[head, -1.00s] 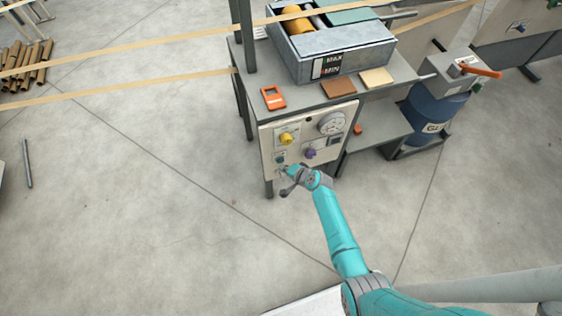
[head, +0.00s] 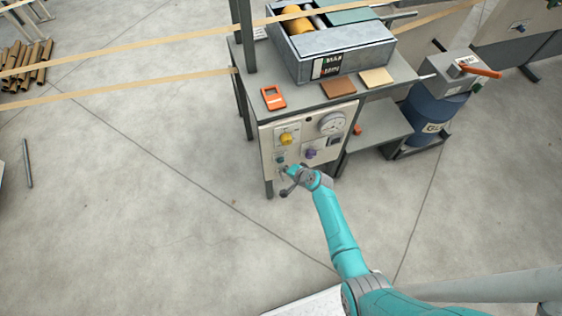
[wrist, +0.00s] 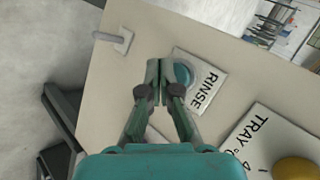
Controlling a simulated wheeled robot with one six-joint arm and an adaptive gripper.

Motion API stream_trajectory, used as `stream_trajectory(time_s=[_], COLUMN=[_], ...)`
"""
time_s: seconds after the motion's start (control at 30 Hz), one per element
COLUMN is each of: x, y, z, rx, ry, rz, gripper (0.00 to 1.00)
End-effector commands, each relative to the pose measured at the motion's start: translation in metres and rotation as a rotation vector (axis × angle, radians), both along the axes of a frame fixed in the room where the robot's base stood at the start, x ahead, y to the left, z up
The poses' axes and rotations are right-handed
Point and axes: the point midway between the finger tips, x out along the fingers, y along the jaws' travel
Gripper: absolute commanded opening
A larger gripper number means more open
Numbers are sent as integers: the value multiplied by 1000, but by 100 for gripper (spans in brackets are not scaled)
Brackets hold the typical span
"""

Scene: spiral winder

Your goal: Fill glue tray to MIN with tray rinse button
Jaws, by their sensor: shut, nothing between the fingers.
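The rinse button (wrist: 183,75) is a round blue-teal button on a white plate marked RINSE in the wrist view. It also shows small on the control panel (head: 268,150) in the head view. My gripper (wrist: 157,66) is shut and empty, its fingertips just left of the button in the wrist view. I cannot tell whether they touch the panel or the button's edge. In the head view my gripper (head: 286,188) is at the panel's lower part. The glue tray (head: 345,66) is a grey box on the table, with a MAX/MIN gauge (head: 327,66) on its front. The glue level is too small to read.
A yellow knob (head: 286,138), a purple knob (head: 311,153) and a round dial (head: 332,123) are on the panel. A small lever (wrist: 112,38) sits left of my fingers. A blue drum (head: 432,108) stands right of the table. The floor at left is mostly clear.

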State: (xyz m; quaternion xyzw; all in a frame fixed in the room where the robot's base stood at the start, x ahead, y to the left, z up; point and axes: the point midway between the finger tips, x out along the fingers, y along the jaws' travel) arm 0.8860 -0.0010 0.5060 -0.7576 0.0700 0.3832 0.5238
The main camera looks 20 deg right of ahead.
Motion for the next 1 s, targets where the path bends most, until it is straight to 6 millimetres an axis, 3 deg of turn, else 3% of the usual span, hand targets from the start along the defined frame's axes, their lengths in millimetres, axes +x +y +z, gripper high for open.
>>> stream_trajectory(time_s=[1.0], x=[10], y=[0], z=[0], rx=[0], ry=[0], rz=[0], gripper=[0])
